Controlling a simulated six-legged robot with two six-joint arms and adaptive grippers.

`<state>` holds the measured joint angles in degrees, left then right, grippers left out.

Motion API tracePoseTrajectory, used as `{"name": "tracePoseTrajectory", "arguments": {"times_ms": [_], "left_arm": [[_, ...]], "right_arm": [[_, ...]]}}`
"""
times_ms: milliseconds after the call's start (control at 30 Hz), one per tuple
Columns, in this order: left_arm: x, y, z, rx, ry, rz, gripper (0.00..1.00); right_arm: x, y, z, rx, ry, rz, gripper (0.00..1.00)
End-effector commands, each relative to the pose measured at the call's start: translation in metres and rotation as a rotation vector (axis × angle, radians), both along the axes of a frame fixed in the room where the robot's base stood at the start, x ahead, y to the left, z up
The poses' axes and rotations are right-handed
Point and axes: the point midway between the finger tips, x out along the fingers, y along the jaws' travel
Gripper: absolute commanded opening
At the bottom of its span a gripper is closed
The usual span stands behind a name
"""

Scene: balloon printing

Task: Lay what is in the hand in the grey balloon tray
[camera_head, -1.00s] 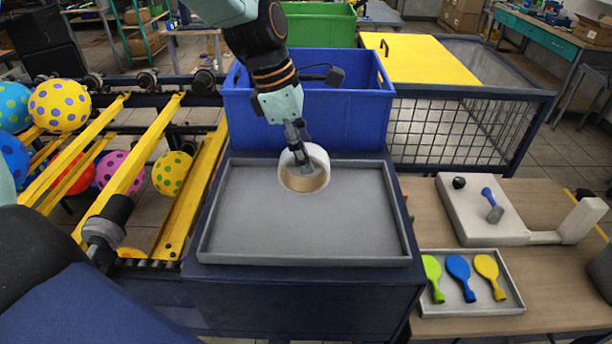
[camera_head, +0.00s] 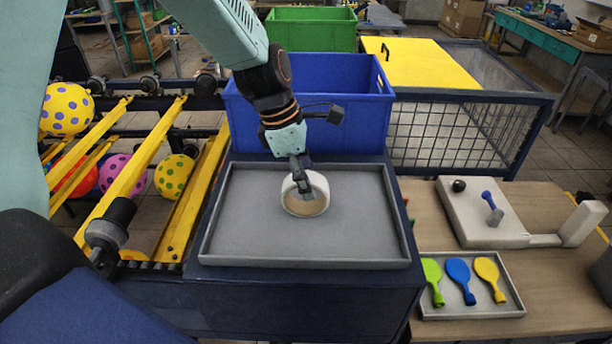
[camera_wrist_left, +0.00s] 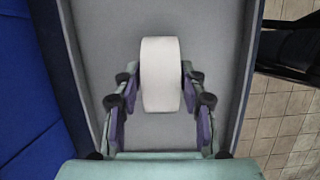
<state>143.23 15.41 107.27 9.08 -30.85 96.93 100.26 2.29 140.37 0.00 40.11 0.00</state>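My left gripper (camera_head: 302,187) is shut on a white roll (camera_head: 306,207) that looks like tape, with a tan inside. The roll stands out over the middle of the large grey tray (camera_head: 235,258), inside its rim in the picture. I cannot tell whether its lower edge touches the tray floor. In the left wrist view the roll (camera_wrist_left: 161,75) is seen edge-on between the purple finger pads (camera_wrist_left: 160,92). A smaller grey tray (camera_head: 470,312) on the wooden table holds a green, a blue and a yellow deflated balloon. My right gripper is not in view.
A blue crate (camera_head: 355,110) stands directly behind the large tray. Yellow rails (camera_head: 135,165) with patterned balloons are at the left. A pale stand with a blue-handled tool (camera_head: 489,203) sits on the wooden table (camera_head: 400,325). The large tray is otherwise empty.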

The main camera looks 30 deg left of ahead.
Motion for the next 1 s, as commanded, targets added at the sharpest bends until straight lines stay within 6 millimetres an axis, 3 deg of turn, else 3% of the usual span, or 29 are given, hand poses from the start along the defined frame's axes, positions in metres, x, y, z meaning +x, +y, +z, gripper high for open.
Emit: {"name": "tracePoseTrajectory", "arguments": {"times_ms": [167, 533, 667, 1000], "left_arm": [[0.0, 0.0, 0.0, 0.0, 0.0, 0.0, 0.59], [0.0, 0.0, 0.006, 0.0, -0.002, 0.002, 0.59], [-0.001, 0.005, 0.023, -0.004, -0.007, 0.002, 0.59], [-0.01, 0.024, 0.088, -0.002, -0.005, 0.002, 0.59]], "right_arm": [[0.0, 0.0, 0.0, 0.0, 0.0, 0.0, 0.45], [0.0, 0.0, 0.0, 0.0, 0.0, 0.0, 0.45], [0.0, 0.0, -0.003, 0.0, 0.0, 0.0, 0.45], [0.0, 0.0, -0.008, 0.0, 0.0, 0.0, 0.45]]}}
